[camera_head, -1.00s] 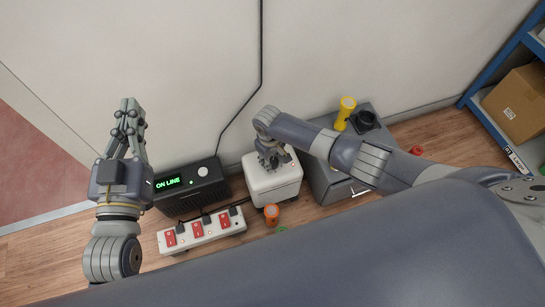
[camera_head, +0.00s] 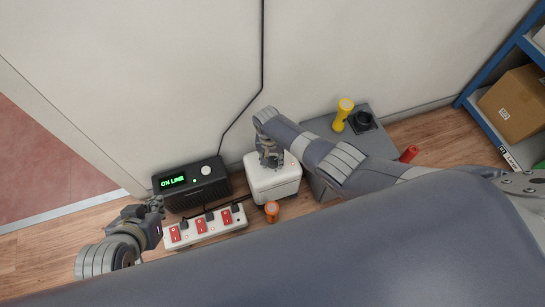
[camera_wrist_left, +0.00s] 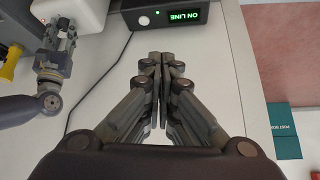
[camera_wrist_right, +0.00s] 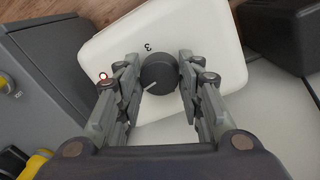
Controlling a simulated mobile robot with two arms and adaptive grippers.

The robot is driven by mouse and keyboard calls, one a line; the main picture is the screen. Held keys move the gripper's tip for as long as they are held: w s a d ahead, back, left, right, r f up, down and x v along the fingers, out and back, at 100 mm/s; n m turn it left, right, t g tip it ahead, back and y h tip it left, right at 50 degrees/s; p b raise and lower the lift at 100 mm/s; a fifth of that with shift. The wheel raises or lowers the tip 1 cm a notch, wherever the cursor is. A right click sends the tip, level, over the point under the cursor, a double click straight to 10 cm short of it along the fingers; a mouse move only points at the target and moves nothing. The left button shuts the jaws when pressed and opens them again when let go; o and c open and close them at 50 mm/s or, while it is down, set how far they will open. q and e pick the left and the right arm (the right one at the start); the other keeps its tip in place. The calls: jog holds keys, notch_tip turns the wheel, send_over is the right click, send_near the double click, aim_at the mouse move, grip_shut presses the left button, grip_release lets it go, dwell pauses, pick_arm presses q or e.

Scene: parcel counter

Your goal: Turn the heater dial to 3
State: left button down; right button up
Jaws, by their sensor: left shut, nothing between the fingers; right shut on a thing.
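The heater (camera_head: 275,188) is a white box on the floor by the wall; it also shows in the right wrist view (camera_wrist_right: 215,45). Its dark round dial (camera_wrist_right: 158,73) is on top, with a "3" printed beyond it. The dial's pale line points to the lower left, away from the "3". My right gripper (camera_head: 271,162) is over the heater, its fingers shut on the two sides of the dial. In the head view the gripper mostly hides the dial. My left gripper (camera_head: 158,204) is shut and empty, near the left end of the power strip.
A black "ON LINE" box (camera_head: 212,187) stands left of the heater, with a white power strip (camera_head: 230,219) in front. An orange item (camera_head: 272,211) is before the heater. A grey cabinet with a yellow flashlight (camera_head: 343,112) on it stands right. A red light (camera_wrist_right: 103,75) glows on the heater.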

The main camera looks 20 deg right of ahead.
jog(key=m, duration=0.3)
jog(key=shift+a, duration=0.1)
jog(key=m, duration=0.3)
jog(key=shift+m, duration=0.3)
jog(key=m, duration=0.3)
jog(key=shift+w+m+y, duration=0.1)
jog(key=shift+m+y, duration=0.2)
jog(key=m, duration=0.4)
jog(key=shift+m+p, duration=0.3)
jog(key=shift+p, duration=0.05)
jog(key=m, duration=0.4)
jog(key=shift+d+m+y, duration=0.25)
jog(key=shift+m+y, duration=0.05)
pick_arm(q)
jog(key=s+a+f+g, duration=0.1)
jog(key=s+f+g, duration=0.1)
jog(key=s, duration=0.3)
jog(key=shift+s+a+g+y, duration=0.25)
jog(key=shift+a+g+y, duration=0.15)
jog(key=shift+g, duration=0.1)
pick_arm(e)
jog(key=shift+m, duration=0.4)
pick_arm(q)
jog(key=shift+w, duration=0.1)
